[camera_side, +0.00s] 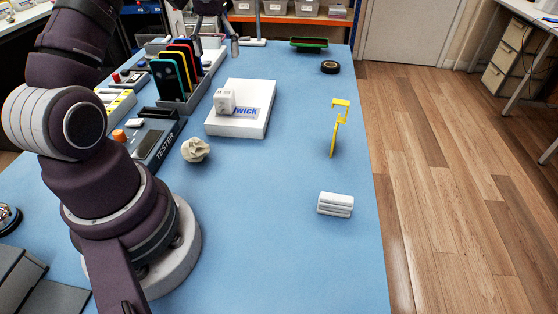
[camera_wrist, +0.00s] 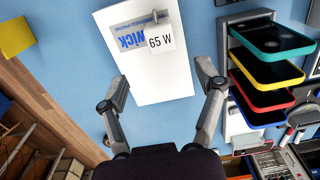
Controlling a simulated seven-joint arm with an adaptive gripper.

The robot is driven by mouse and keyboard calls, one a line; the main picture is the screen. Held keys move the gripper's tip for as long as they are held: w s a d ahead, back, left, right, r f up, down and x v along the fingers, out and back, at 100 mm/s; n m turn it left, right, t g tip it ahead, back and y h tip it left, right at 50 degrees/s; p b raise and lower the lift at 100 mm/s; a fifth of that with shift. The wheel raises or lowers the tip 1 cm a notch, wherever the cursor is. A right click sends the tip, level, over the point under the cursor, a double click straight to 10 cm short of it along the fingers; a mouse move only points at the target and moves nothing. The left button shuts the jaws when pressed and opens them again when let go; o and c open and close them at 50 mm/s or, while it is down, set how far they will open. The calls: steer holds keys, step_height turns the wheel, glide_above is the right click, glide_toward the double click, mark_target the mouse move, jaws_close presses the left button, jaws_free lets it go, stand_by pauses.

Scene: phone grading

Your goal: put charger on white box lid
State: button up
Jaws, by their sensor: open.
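The charger (camera_side: 225,101) is a small white block resting on the lid of the white box (camera_side: 255,96), towards its left side in the side view. In the wrist view the charger (camera_wrist: 160,39) shows a "65 W" face, and the white box (camera_wrist: 152,82) lies beneath it with blue lettering. My gripper (camera_wrist: 162,82) is open and empty, its fingers spread on either side of the box, apart from the charger. In the side view only its lower part (camera_side: 217,42) shows, beyond the box at the top edge.
A rack of colored phones (camera_side: 184,91) stands left of the box, with a tester (camera_side: 154,140) in front. A crumpled paper ball (camera_side: 196,150), yellow stand (camera_side: 339,125), white bundle (camera_side: 335,204) and dark roll (camera_side: 330,67) lie on the blue table. The front middle is clear.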

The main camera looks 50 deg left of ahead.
steer(key=s+d+r+m+t+y, duration=0.15)
steer(key=d+r+m, duration=0.25)
steer(key=d+r, duration=0.55)
steer(key=s+d+f+m+t+h, duration=0.1)
steer(key=s+d+f+m+t, duration=0.3)
steer(key=s+d, duration=0.4)
steer(key=d+m, duration=0.1)
steer(key=d, duration=0.2)
steer(key=shift+s+d+f, duration=0.2)
steer(key=shift+s+d, duration=0.1)
steer(key=shift+s, duration=0.05)
